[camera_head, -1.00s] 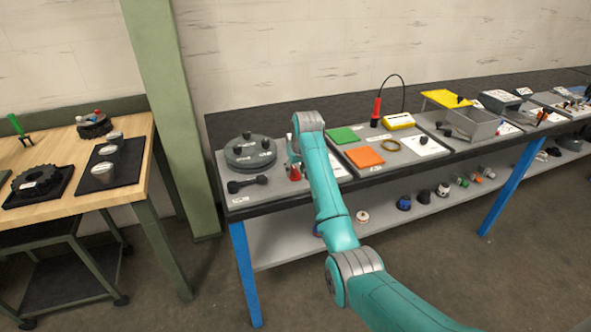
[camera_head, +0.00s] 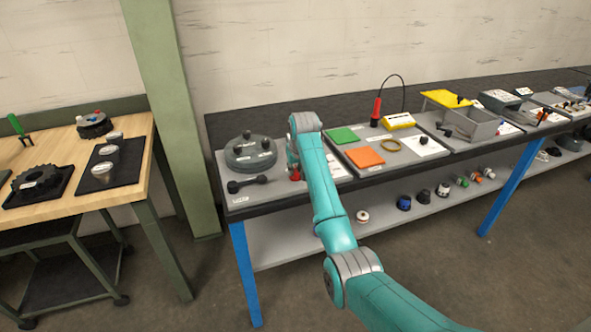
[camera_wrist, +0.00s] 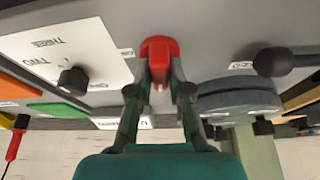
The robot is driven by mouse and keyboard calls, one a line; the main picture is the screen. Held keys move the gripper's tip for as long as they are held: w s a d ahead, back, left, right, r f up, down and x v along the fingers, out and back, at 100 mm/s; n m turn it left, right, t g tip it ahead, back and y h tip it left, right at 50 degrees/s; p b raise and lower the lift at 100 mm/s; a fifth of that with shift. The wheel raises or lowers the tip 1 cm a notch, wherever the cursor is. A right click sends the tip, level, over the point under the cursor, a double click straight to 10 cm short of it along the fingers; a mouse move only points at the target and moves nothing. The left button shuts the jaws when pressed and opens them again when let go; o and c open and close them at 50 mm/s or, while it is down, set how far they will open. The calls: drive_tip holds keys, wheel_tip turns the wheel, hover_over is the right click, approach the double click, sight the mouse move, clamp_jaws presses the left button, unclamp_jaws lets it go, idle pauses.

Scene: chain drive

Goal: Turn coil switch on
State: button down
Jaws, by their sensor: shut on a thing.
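My gripper (camera_wrist: 159,90) points at the bench top in the wrist view, with its two fingers closed around a red piece (camera_wrist: 160,55). The red piece (camera_head: 295,174) also shows beside my wrist in the head view, partly hidden. A white label plate (camera_wrist: 60,48) printed with "TWO" and "THREE" carries a black knob (camera_wrist: 73,80), just left of my fingers in the wrist view. No readable marking shows which part is the coil switch.
A round grey stacked part (camera_head: 250,153) and a black dumbbell-shaped handle (camera_head: 247,184) lie left of my gripper. Green (camera_head: 343,135) and orange (camera_head: 365,157) plates lie to the right. A red wand (camera_head: 376,112) is cabled to a yellow box (camera_head: 399,121).

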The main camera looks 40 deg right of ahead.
drive_tip(key=m, duration=0.2)
drive_tip(key=m+g+h, duration=0.1)
drive_tip(key=m, duration=0.2)
drive_tip(key=shift+a+h, duration=0.15)
drive_tip(key=shift+h, duration=0.15)
drive_tip(key=m+g, duration=0.1)
drive_tip(key=m, duration=0.2)
drive_tip(key=shift+w+m+h, duration=0.15)
drive_tip(key=shift+m+h, duration=0.15)
drive_tip(key=shift+h, duration=0.1)
drive_tip(key=m+g, duration=0.1)
drive_tip(key=m, duration=0.1)
drive_tip(key=m+g, duration=0.1)
drive_tip(key=m, duration=0.1)
drive_tip(key=shift+m+h, duration=0.3)
drive_tip(key=shift+w+m+g, duration=0.1)
drive_tip(key=shift+m+g, duration=0.6)
drive_tip(key=shift+m, duration=1.1)
drive_tip(key=c, duration=1.1)
unclamp_jaws()
